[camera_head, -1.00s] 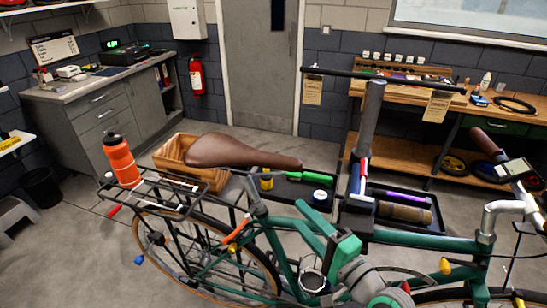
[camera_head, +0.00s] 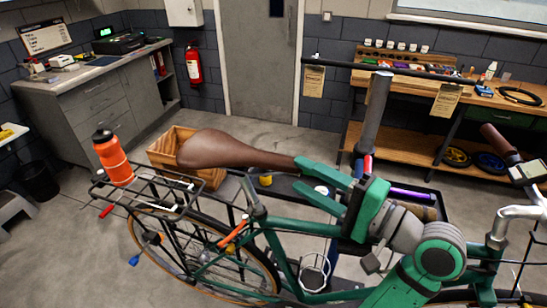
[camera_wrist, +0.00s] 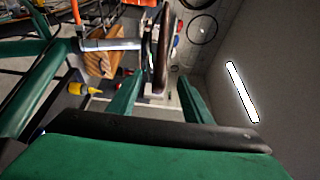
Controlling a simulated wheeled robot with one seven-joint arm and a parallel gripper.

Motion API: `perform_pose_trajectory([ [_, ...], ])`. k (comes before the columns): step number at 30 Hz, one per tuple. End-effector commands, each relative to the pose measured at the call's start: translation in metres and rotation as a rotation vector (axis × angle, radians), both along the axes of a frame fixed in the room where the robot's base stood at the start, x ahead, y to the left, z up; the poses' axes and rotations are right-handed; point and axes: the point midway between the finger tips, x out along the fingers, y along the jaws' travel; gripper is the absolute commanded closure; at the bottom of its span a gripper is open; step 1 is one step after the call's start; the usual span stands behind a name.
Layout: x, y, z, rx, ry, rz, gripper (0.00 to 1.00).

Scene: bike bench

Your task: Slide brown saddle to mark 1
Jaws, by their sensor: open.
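The brown saddle (camera_head: 225,150) sits above the rear of the green bike, its narrow nose pointing right. It shows nearly edge-on in the wrist view (camera_wrist: 162,50), ahead of my gripper. My gripper (camera_head: 298,175) is open, with its green fingers pointing left at the saddle's nose. One fingertip overlaps the nose in the head view; I cannot tell whether they touch. In the wrist view the fingers (camera_wrist: 160,78) stand apart with the saddle's line between their tips. A silver post (camera_wrist: 110,44) lies left of the saddle there. I cannot make out mark 1.
An orange bottle (camera_head: 112,157) stands on the rear rack (camera_head: 155,185). A wooden crate (camera_head: 160,150) is behind the saddle. A grey upright post (camera_head: 377,110) with a dark crossbar rises behind my gripper. A workbench (camera_head: 400,150) lines the back right.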

Motion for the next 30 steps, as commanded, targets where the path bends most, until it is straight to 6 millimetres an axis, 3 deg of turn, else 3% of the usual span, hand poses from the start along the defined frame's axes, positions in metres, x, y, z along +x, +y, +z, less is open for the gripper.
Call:
perform_pose_trajectory([
  [6, 0.025, 0.032, 0.0, 0.0, 0.0, 0.006, 0.55],
  [15, 0.053, 0.062, 0.0, 0.001, 0.0, 0.0, 0.55],
  [29, 0.06, 0.069, 0.0, 0.0, 0.0, -0.003, 0.55],
  [30, 0.06, 0.069, 0.0, 0.0, 0.0, -0.003, 0.64],
])
